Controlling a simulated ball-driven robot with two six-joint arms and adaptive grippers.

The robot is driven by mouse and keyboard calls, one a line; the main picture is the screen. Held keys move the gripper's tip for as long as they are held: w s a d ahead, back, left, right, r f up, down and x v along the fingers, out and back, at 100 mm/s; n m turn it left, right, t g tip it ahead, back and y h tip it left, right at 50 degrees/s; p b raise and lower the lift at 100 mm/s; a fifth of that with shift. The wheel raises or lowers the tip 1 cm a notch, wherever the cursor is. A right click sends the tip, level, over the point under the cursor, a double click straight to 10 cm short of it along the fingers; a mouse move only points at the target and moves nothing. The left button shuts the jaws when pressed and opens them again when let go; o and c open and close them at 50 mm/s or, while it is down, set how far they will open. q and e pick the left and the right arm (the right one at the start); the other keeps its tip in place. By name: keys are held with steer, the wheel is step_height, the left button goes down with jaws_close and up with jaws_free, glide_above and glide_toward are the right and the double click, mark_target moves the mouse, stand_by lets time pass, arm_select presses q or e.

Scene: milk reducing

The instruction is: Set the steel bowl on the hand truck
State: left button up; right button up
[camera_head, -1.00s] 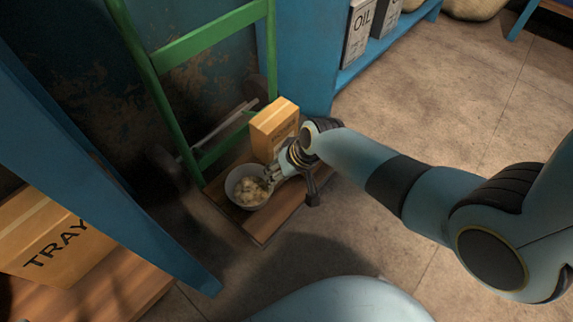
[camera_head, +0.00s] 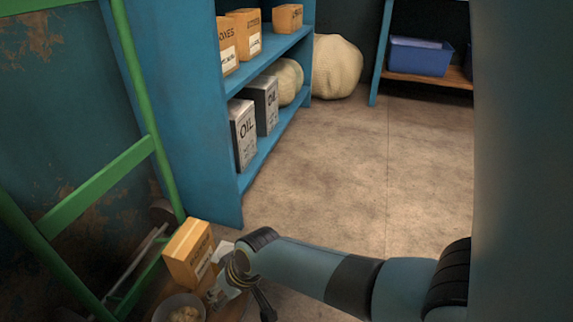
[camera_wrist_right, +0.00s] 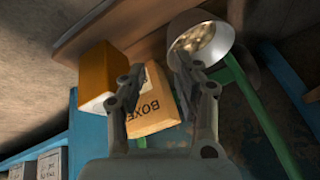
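The steel bowl (camera_head: 180,308), with pale lumps in it, sits on the wooden deck (camera_head: 232,306) of the green-framed hand truck (camera_head: 95,185), at the bottom edge of the head view. The bowl (camera_wrist_right: 201,45) also shows at the upper right of the right wrist view. My right gripper (camera_head: 222,290) is just right of the bowl. In the right wrist view my right gripper (camera_wrist_right: 158,75) has its fingers spread, with nothing clearly between the tips; one fingertip overlaps the bowl's rim in the picture, and contact cannot be told. My left gripper is out of view.
An orange carton (camera_head: 188,253) stands on the deck behind the bowl, close to my right gripper. A blue shelf (camera_head: 185,110) with cartons and oil tins (camera_head: 243,135) stands beyond. Sacks (camera_head: 336,66) and a blue bin (camera_head: 418,57) are farther back. The floor (camera_head: 330,190) is clear.

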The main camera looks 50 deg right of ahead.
steer(key=s+d+r+t+h, duration=0.1)
steer(key=s+d+r+t, duration=0.2)
steer(key=s, duration=0.6)
steer(key=s+r+n, duration=0.1)
steer(key=s+r, duration=0.3)
steer(key=r, duration=0.4)
steer(key=s+r+n+t+h, duration=0.1)
steer(key=s+r, duration=0.3)
steer(key=r, duration=0.4)
steer(key=shift+s+d+t, duration=0.2)
steer(key=shift+d+t, duration=0.1)
steer(key=shift+d, duration=0.15)
